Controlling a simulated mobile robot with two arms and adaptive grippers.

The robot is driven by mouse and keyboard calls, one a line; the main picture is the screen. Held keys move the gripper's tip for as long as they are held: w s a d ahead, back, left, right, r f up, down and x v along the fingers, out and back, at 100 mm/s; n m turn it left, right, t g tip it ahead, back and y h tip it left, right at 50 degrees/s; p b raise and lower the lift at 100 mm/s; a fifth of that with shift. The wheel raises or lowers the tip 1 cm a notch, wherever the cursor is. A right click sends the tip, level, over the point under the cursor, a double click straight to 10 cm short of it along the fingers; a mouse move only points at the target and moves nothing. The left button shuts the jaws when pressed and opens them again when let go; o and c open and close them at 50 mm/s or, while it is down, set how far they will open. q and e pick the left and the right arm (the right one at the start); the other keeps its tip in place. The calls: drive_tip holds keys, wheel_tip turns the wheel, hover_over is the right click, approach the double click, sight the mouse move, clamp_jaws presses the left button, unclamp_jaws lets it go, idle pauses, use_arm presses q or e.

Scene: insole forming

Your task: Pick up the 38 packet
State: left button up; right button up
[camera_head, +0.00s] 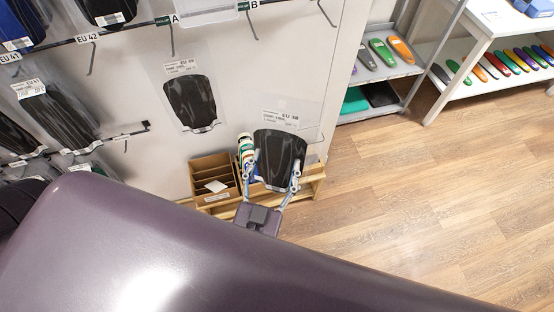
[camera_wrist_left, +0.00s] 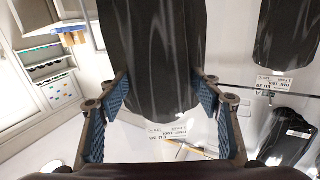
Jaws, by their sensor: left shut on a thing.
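The 38 packet (camera_head: 280,152) is a clear bag holding a black insole piece, with a white label at its top reading EU 38. In the head view it is in front of the wall panel's lower right part. My left gripper (camera_head: 273,172) has one finger on each side of it and is shut on it. In the left wrist view the packet (camera_wrist_left: 155,45) fills the space between the two blue-padded fingers (camera_wrist_left: 163,95), and its label (camera_wrist_left: 168,132) shows upside down. Whether the packet still touches a hook cannot be told. My right gripper is not in view.
Another packet (camera_head: 190,102) hangs to the left on the white panel (camera_head: 130,95). Darker packets (camera_head: 58,115) hang on rails further left. A wooden box (camera_head: 212,182) stands below. Shelves (camera_head: 385,62) with coloured insoles stand at the right, and the wooden floor (camera_head: 430,190) is clear.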

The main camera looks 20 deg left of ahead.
use_arm(q)
drive_tip(key=shift+w+a, duration=0.55)
drive_tip(key=shift+w, duration=0.05)
drive_tip(key=w+a, duration=0.2)
drive_tip(key=w, duration=0.1)
drive_tip(key=shift+w+b, duration=0.25)
drive_tip(key=shift+b, duration=0.15)
drive_tip(key=shift+w+a, duration=0.65)
drive_tip(key=shift+w, duration=0.2)
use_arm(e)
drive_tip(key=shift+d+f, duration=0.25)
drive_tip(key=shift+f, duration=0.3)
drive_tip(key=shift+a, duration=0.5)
